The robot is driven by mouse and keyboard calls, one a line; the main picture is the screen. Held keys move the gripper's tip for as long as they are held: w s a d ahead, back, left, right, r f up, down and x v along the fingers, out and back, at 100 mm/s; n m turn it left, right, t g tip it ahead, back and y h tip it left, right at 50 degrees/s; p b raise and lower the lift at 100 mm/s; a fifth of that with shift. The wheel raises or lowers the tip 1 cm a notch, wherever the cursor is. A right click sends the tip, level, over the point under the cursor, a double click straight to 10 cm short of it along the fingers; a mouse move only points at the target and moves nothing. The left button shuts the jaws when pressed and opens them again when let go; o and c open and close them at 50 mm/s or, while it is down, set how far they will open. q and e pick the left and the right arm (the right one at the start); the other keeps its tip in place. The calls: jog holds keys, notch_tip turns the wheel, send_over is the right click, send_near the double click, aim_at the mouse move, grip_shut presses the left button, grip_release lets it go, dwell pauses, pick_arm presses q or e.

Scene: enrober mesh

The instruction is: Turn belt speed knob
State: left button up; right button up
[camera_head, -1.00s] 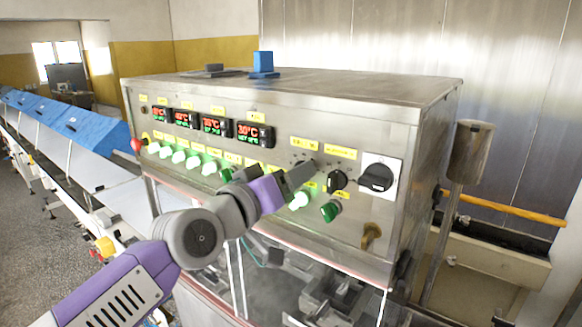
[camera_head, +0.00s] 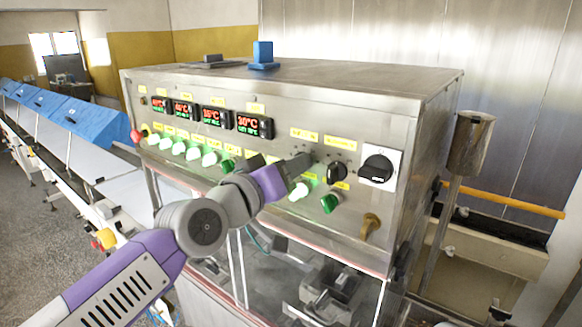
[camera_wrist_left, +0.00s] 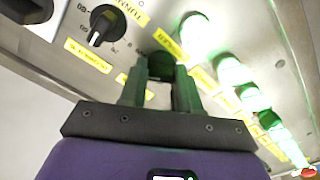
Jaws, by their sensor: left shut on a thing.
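The steel control box (camera_head: 300,100) carries a row of knobs and lamps on its front. My left gripper (camera_head: 308,161) is at the panel below two yellow labels, left of a black knob (camera_head: 336,173). In the left wrist view the fingers (camera_wrist_left: 160,82) are shut on a dark knob (camera_wrist_left: 161,64), tinted green by the lamps. I take it as the belt speed knob; its label is not readable. In the head view my gripper hides this knob. The black knob beside it also shows in the left wrist view (camera_wrist_left: 104,26), untouched. My right gripper is not in view.
A big black rotary switch (camera_head: 377,169) is at the right. A lit green lamp (camera_head: 299,191) and a green selector (camera_head: 331,202) sit close below my gripper. Temperature displays (camera_head: 215,119) are at the left. A brass-coloured fitting (camera_head: 370,226) juts out lower right.

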pick_arm(q)
jog(key=shift+n+p, duration=1.65)
jog(key=shift+n, duration=5.95)
jog(key=o, duration=1.1)
jog(key=shift+c, duration=0.2)
jog(key=shift+s+a, duration=0.1)
jog(key=b+v, duration=0.1)
jog(key=v, duration=0.6)
jog(key=shift+s, duration=0.15)
